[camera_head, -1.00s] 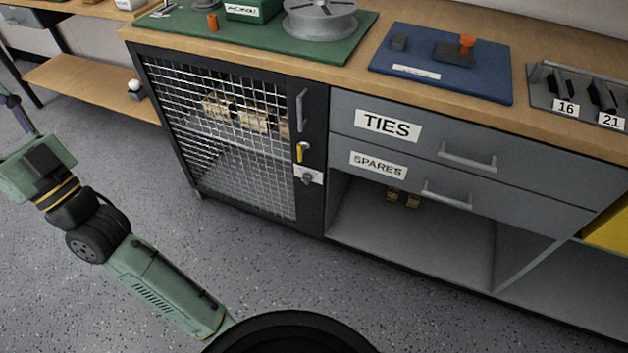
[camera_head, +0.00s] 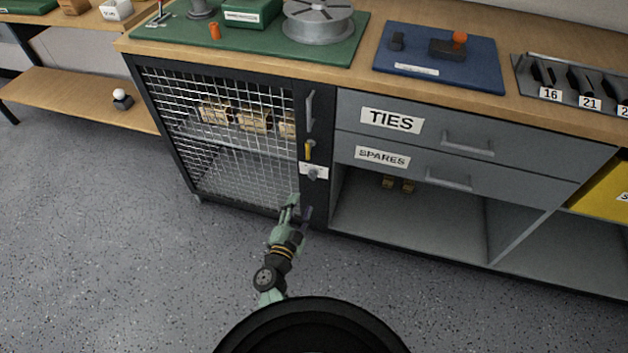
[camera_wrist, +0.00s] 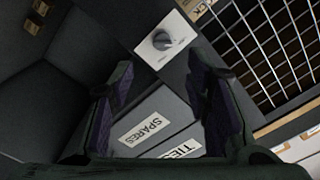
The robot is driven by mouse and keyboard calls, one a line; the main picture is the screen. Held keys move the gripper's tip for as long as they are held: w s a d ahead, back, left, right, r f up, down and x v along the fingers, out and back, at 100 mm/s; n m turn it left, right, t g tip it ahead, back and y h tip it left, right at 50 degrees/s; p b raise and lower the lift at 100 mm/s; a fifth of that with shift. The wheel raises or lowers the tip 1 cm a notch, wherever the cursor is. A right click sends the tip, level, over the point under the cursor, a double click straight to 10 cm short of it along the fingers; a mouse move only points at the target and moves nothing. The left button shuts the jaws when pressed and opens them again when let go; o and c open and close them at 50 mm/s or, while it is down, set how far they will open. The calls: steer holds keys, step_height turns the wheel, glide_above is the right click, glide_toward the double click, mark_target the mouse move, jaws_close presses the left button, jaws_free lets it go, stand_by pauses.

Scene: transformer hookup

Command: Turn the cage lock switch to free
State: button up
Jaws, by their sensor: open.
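The cage lock switch (camera_head: 313,174) is a grey round knob on a white plate on the dark right-hand frame of the mesh cage door (camera_head: 240,135). In the wrist view the knob (camera_wrist: 162,41) shows with its plate, beyond and between my fingertips; the plate's marks are too small to read. My gripper (camera_head: 298,208) is open and empty, just below the switch in the head view and apart from it. In the wrist view its two dark fingers (camera_wrist: 165,85) stand wide apart.
A yellow lever (camera_head: 309,150) and an upright door handle (camera_head: 310,110) are above the switch. The TIES drawer (camera_head: 430,120) and SPARES drawer (camera_head: 420,168) are shut to the right, over an open shelf bay. Wooden-looking boxes sit behind the mesh. The floor in front is clear.

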mark_target(312, 175)
steer(key=x, duration=1)
steer(key=shift+w, duration=0.25)
jaws_close()
